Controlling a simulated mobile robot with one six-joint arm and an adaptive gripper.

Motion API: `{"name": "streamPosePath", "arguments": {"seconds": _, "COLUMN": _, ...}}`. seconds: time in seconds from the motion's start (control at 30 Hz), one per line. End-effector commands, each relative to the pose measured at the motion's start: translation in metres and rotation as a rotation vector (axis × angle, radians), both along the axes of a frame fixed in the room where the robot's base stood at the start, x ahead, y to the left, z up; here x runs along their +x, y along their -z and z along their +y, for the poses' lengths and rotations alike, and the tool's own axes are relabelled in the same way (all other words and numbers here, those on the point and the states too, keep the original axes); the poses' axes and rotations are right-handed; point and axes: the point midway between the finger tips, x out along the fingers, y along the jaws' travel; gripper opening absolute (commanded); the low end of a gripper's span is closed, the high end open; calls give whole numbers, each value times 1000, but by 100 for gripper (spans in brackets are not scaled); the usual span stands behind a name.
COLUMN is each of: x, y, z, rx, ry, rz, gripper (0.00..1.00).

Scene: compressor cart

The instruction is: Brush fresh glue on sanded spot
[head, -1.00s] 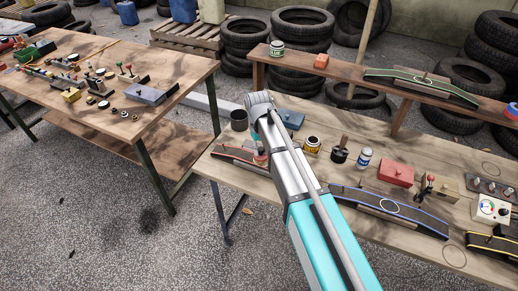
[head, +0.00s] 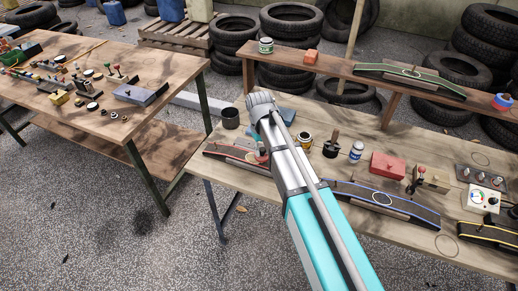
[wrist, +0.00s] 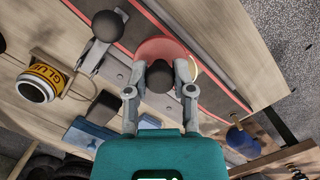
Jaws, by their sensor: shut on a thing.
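My gripper (wrist: 160,82) is shut on the dark round knob (wrist: 159,76) of a red disc-shaped tool (wrist: 162,47). The tool is over the red-edged dark strip (wrist: 218,90); I cannot tell whether it touches. The strip also shows in the head view (head: 228,152), partly behind my arm. A pale ring (wrist: 193,67) on the strip is mostly covered by the tool and a finger. An open glue tin (wrist: 38,82) with a yellow label stands beside the strip; it shows in the head view (head: 304,140). A brown-handled brush (head: 335,135) stands in a dark pot (head: 330,150).
A black-knobbed clamp (wrist: 107,26) is beside my gripper. A white-and-blue can (head: 356,151), a red box (head: 388,164) and a blue-edged strip (head: 415,214) are to the right.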

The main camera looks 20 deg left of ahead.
Motion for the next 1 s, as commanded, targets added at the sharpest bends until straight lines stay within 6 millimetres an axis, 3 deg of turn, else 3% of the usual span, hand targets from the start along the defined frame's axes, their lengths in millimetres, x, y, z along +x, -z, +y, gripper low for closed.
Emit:
{"name": "streamPosePath", "arguments": {"seconds": 0.43, "x": 0, "y": -4, "z": -2, "rx": -4, "ry": 1, "rz": 0, "gripper": 0}}
{"name": "streamPosePath", "arguments": {"seconds": 1.0, "x": 0, "y": -44, "z": -1, "rx": -2, "ry": 1, "rz": 0, "gripper": 0}}
